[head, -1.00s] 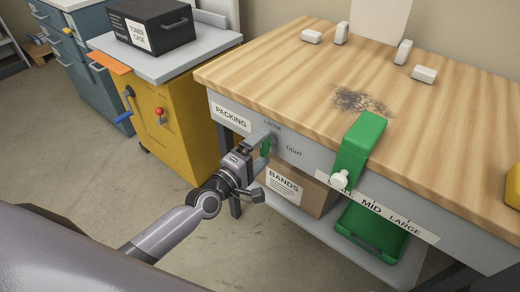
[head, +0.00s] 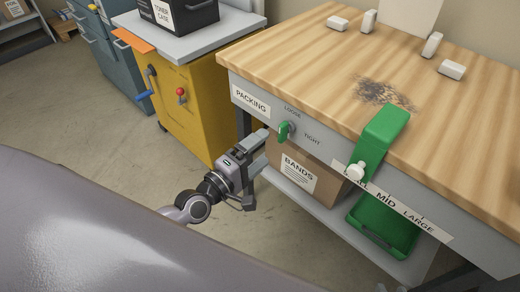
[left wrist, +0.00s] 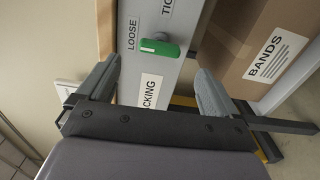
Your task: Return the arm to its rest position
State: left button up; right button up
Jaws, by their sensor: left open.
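My left gripper (head: 254,150) is open and empty in front of the packing bench, below and left of a green knob (head: 284,131) on the bench's front panel. The knob sits between the LOOSE and TIGHT labels and points toward neither clearly. In the left wrist view the green knob (left wrist: 159,47) lies beyond and between the two spread fingers, and they are apart from it. My left arm comes up from the lower left, with its forearm partly hidden behind my own grey body. My right gripper is not in view.
A green sliding stop (head: 380,138) sits at the bench edge over a size scale. A BANDS box (head: 312,172) and a green tray (head: 384,226) are below the wooden top (head: 330,65). A yellow cabinet (head: 187,100) stands left. Open floor (head: 80,120) lies further left.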

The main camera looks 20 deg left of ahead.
pick_arm(q)
jog(key=s+f+m+g+y, duration=0.25)
jog(key=s+f+m, duration=0.25)
jog(key=s+m, duration=0.3)
jog(key=s+f+m+g+y, duration=0.1)
jog(key=s+f+m+g, duration=0.3)
jog(key=s+f+m, duration=0.3)
notch_tip(320, 180, up, 12)
jog(key=s+a+m+p, duration=0.1)
jog(key=s+p, duration=0.1)
jog(key=p, duration=1.1)
jog(key=shift+a+m, duration=0.3)
jog(key=shift+a, duration=0.1)
jog(key=shift+f+y, duration=0.15)
jog(key=shift+y, duration=0.1)
